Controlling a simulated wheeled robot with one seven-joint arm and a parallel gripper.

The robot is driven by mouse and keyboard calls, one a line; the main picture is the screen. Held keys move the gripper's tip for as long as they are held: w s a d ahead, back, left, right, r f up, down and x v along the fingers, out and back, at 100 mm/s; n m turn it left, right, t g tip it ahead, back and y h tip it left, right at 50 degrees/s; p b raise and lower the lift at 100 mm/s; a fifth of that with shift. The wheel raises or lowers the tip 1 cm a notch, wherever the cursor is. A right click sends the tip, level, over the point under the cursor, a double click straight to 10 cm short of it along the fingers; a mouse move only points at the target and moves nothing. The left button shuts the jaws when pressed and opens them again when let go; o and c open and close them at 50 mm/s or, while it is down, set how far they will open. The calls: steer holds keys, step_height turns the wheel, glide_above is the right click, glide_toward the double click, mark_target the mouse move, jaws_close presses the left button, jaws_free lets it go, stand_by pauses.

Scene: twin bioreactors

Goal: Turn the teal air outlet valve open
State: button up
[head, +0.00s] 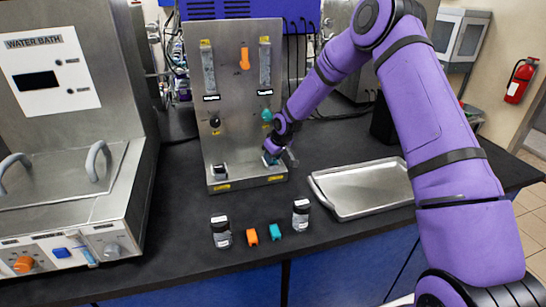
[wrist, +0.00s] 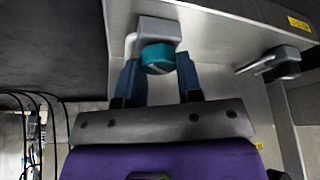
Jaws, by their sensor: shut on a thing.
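The teal air outlet valve shows in the wrist view as a round teal knob (wrist: 157,56) on a grey block against the metal panel. My gripper (wrist: 158,70) has one blue finger on each side of this knob and is shut on it. In the head view my gripper (head: 272,157) is at the lower right of the upright metal panel (head: 228,100), just above its base. It hides most of the valve there. The knob's exact turn angle cannot be told.
A second teal knob (head: 267,115) is above my gripper, with a black knob (head: 215,122) to its left. A dark valve (head: 191,170) sits lower left. A metal tray (head: 362,188) lies right. Two jars (head: 221,231) (head: 301,214) and small orange (head: 252,237) and teal (head: 275,231) pieces stand in front.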

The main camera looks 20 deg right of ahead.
steer(key=n+g+y, duration=0.1)
steer(key=n, duration=0.3)
steer(key=shift+w+d+n, duration=0.1)
steer(key=shift+n, duration=0.2)
steer(key=shift+n+g+y, duration=0.6)
steer(key=shift+n, duration=1.2)
steer(key=o, duration=0.9)
steer(key=v, duration=1)
steer(key=shift+r, duration=0.4)
